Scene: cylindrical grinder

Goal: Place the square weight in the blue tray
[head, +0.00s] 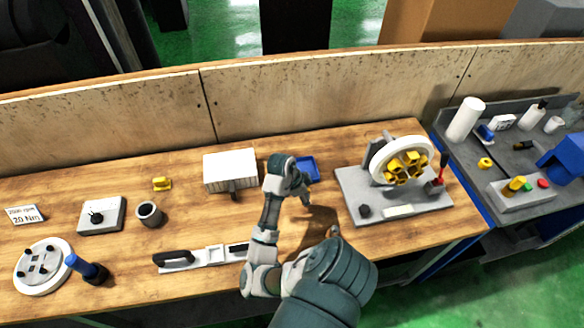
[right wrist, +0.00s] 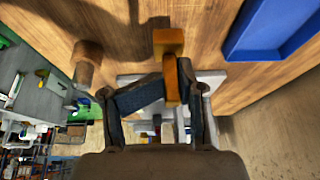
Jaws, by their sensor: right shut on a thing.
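The blue tray (head: 308,167) lies on the wooden bench, just beyond my right gripper (head: 304,196). In the right wrist view the tray (right wrist: 268,25) is at the upper right, apart from the fingers. There my right gripper (right wrist: 170,90) is shut on an orange-brown, block-headed piece, which I take to be the square weight (right wrist: 168,42). The weight is hidden or too small to make out in the head view. My left gripper is not in view.
A white box (head: 230,170) stands left of the tray. A grey base with a wheel (head: 402,160) holding yellow pieces stands to the right. A small yellow piece (head: 162,184), a grey cup (head: 149,213) and a long handled tool (head: 200,256) lie to the left.

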